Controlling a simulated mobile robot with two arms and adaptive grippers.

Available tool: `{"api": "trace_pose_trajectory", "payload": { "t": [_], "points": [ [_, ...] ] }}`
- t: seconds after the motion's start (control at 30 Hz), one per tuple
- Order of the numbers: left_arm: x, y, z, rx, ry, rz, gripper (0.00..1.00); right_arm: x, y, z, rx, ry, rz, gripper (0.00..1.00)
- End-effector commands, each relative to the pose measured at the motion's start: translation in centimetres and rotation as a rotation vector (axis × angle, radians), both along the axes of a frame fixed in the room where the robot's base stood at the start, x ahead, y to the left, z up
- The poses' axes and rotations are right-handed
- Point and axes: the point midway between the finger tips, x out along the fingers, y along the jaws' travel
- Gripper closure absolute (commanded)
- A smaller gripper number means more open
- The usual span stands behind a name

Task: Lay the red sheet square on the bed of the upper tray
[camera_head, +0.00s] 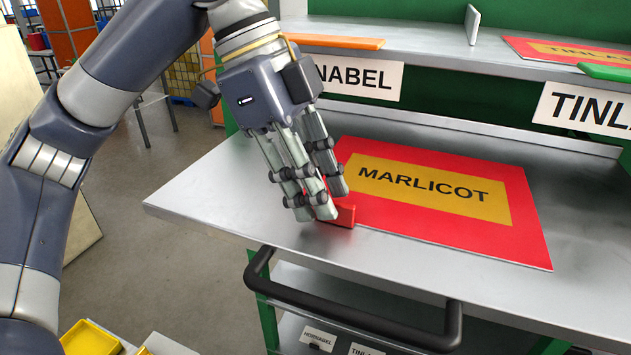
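The red sheet (535,235), with a yellow panel reading MARLICOT, lies on the bare grey metal bed (235,215). It looks flat, with its far edge roughly in line with the back of the bed. A small raised red bar (346,216) shows at its near left corner. My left gripper (332,203) points down at that bar, one fingertip in front of it and another behind. The fingers hide part of the bar and of the sheet's left edge, so I cannot tell whether they grip it. My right gripper is out of view.
A black handle (350,318) runs along the bed's front edge. Above the back is a shelf (430,52) with an orange bar (335,41), a small upright plate (473,24), another red-and-yellow sheet (560,48) and a green bar (606,71). The bed left of my gripper is clear.

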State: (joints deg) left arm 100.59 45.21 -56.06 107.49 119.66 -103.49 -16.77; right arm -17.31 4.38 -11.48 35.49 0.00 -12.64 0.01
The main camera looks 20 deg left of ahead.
Motion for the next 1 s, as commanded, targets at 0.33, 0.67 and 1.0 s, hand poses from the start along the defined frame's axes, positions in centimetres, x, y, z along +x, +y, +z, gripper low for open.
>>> {"api": "trace_pose_trajectory", "payload": {
  "t": [0.33,0.67,1.0],
  "points": [
    [0.0,0.0,0.3,0.000,-0.001,0.000,0.72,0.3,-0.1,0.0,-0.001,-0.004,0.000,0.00],
    [0.0,2.3,5.7,-0.003,-0.003,0.001,0.72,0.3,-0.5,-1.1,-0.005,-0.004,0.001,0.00],
    [-0.1,4.5,10.8,0.001,0.000,0.002,0.72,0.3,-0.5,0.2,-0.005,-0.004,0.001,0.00]
  ]
}}
